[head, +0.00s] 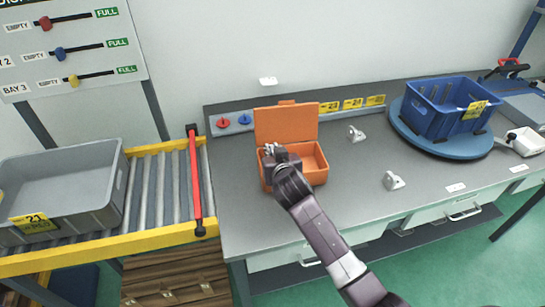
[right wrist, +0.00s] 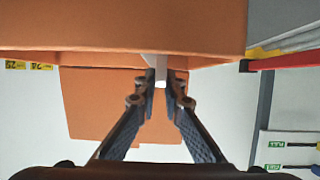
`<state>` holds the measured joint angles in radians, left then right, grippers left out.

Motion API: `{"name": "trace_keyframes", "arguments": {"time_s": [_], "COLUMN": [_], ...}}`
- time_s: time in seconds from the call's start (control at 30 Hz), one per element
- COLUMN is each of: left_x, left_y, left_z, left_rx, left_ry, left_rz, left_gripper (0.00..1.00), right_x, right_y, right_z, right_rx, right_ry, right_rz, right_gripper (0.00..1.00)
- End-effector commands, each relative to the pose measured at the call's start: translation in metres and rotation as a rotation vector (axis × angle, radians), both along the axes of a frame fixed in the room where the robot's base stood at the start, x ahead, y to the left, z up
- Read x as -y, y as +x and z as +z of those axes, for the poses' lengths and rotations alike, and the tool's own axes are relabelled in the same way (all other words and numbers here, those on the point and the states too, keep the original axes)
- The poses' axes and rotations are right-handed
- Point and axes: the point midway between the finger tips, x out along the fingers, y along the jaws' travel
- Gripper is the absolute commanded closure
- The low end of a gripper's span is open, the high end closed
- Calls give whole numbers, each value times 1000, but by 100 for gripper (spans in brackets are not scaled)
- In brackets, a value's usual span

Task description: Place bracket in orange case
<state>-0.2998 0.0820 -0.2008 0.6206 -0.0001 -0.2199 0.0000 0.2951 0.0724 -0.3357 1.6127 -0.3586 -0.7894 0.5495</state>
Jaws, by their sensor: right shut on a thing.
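The orange case (head: 313,165) stands on the grey workbench with its lid (head: 285,124) raised at the back. My right gripper (head: 274,150) is over the left part of the case and hides part of its inside. It is shut on a bracket, a pale metal piece (right wrist: 160,68) showing between the fingertips (right wrist: 160,88) in the right wrist view. I cannot tell whether the bracket touches the case floor. Two other pale brackets lie on the bench to the right, one farther back (head: 356,134) and one nearer the front (head: 393,181). My left gripper is not in view.
A blue crate (head: 436,118) stands on a round blue turntable (head: 400,128) at right. A red and a blue knob (head: 244,119) sit at the bench's back left. A grey bin (head: 108,205) rests on the roller conveyor at left, with a red bar (head: 195,180) across it.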

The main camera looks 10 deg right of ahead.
Motion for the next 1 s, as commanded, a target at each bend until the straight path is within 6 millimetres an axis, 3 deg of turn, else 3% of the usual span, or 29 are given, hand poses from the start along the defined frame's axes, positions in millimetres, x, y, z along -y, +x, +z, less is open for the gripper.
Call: {"name": "trace_keyframes", "arguments": {"time_s": [0.1, 0.23, 0.63, 0.67, 0.7, 1.0], "left_x": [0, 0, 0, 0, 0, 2], "left_y": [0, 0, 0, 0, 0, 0], "left_z": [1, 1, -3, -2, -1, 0], "left_rx": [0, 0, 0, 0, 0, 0], "left_ry": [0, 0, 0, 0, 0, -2], "left_rz": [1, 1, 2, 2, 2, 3], "left_gripper": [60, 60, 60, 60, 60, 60], "right_x": [0, 0, 0, 0, 0, 0], "right_y": [0, 0, 0, 0, 0, 0], "right_z": [-21, -32, -38, -37, -37, -35], "right_rx": [-5, -2, -2, -2, -2, -2], "right_ry": [-2, -2, 0, -1, -1, -1], "right_rz": [0, 1, 0, 0, 0, 0], "right_gripper": [100, 100, 100, 89, 84, 84]}}
